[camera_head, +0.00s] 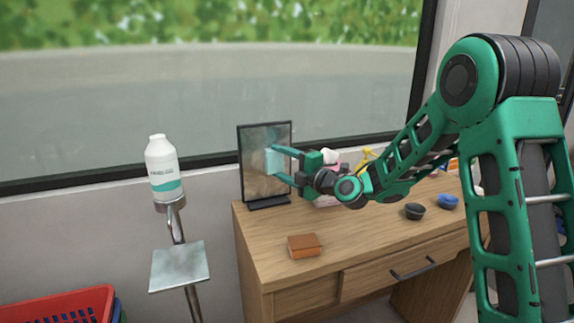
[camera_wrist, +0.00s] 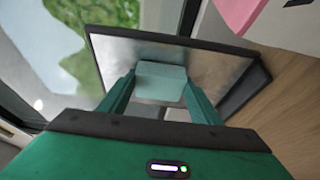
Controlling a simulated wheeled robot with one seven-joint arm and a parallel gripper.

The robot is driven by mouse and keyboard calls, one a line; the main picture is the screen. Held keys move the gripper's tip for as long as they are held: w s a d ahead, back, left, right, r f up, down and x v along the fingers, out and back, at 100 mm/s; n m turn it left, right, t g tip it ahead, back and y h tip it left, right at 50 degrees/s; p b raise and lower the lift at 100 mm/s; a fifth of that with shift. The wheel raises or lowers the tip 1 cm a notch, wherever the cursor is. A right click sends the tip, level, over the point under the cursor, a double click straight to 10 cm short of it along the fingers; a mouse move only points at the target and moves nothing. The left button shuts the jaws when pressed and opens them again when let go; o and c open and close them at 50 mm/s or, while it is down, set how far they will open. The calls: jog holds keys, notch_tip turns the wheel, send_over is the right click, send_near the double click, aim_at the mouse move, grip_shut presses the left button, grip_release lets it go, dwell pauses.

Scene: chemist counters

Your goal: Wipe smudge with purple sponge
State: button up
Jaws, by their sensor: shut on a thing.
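My gripper (camera_head: 283,164) is shut on a pale teal, sponge-like block (camera_head: 272,160), not a purple one. In the wrist view the block (camera_wrist: 160,82) sits between both fingers. It is held up in front of an upright, dark-framed panel (camera_head: 252,180) at the desk's left end. The panel (camera_wrist: 215,75) lies just behind the block in the wrist view; I cannot tell whether they touch. The panel face has cloudy grey-brown patches that look like a smudge, partly hidden by the block and fingers. I see no clearly purple sponge.
The wooden desk (camera_head: 345,245) holds an orange-brown block (camera_head: 304,246), a dark bowl (camera_head: 414,211) and a blue bowl (camera_head: 447,201). Pink and yellow items are partly behind my arm. A white bottle (camera_head: 163,168) on a stand and a red basket (camera_head: 65,305) are left.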

aim_at(270, 161)
jog(key=shift+s+a, duration=0.3)
jog(key=shift+a, duration=0.8)
jog(key=shift+s+a, duration=0.35)
jog(key=shift+a, duration=0.8)
jog(key=shift+s+a, duration=0.3)
jog(key=shift+a, duration=0.8)
jog(key=shift+w+d+r, duration=0.1)
jog(key=shift+w+r, duration=0.1)
jog(key=shift+r, duration=0.2)
jog(key=shift+w+d, duration=0.2)
jog(key=shift+d, duration=0.65)
jog(key=shift+w+d, duration=0.2)
jog(key=shift+d, duration=0.65)
jog(key=shift+d, duration=0.1)
jog(key=shift+w+d+f, duration=0.1)
jog(key=shift+w+d, duration=0.1)
jog(key=shift+d, duration=0.55)
jog(key=shift+w+d, duration=0.15)
jog(key=shift+d, duration=0.55)
jog(key=shift+s+a, duration=0.3)
jog(key=shift+a, duration=0.85)
jog(key=shift+s+a, duration=0.25)
jog(key=shift+a, duration=0.95)
jog(key=shift+s+a, duration=0.3)
jog(key=shift+a, duration=0.85)
jog(key=shift+s+a, duration=0.1)
